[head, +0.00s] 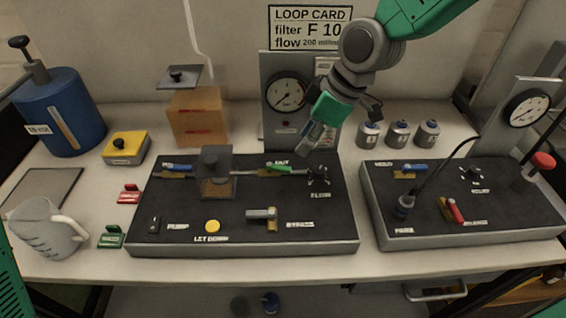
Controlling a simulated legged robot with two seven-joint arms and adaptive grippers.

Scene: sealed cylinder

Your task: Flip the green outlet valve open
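The green outlet valve lever (279,168) is on the black top of the middle panel (190,205), below the OUT label. It lies nearly flat, slanting slightly down to the right. I see no contact with the lever. The finger gap is too small and turned to read. My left gripper is not in view; only a green part of mine shows at the left edge.
A black star knob (318,176) sits just right of the green lever. A clear block (216,172) stands left of it, near a blue lever (177,167). A pressure gauge (287,92) rises behind. Several small metal canisters (398,134) stand right of the gripper.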

